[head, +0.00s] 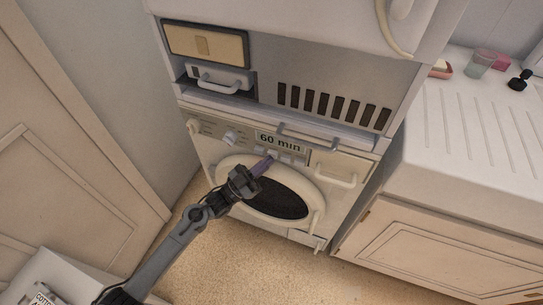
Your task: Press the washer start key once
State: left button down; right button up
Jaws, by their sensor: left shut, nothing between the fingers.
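The washer (314,243) is a white front-loader with a round dark door (275,205) that is closed. Its upper panel has knobs, including one knob (231,137), and a display (279,142) that reads "60 min". A row of small keys (288,158) sits just below the display. My left gripper (268,160) is shut and empty. Its purple fingertips are at or just in front of the left end of that key row and hide part of it. I cannot tell whether they touch a key. My right gripper is not in view.
A cabinet with a vent grille (335,107) and a small handled drawer (218,79) stands above the washer. At right is a ribbed white counter (470,120) with a glass (479,64). A door (70,170) is at left. Bare floor (235,265) lies in front.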

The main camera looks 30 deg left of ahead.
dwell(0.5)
pick_arm(q)
jog(key=shift+s+d+p, duration=0.1)
jog(key=shift+s+p, duration=0.5)
jog(key=shift+s, duration=0.15)
jog(key=shift+s+d+p, duration=0.2)
jog(key=shift+s+p, duration=1.4)
jog(key=shift+s, duration=0.85)
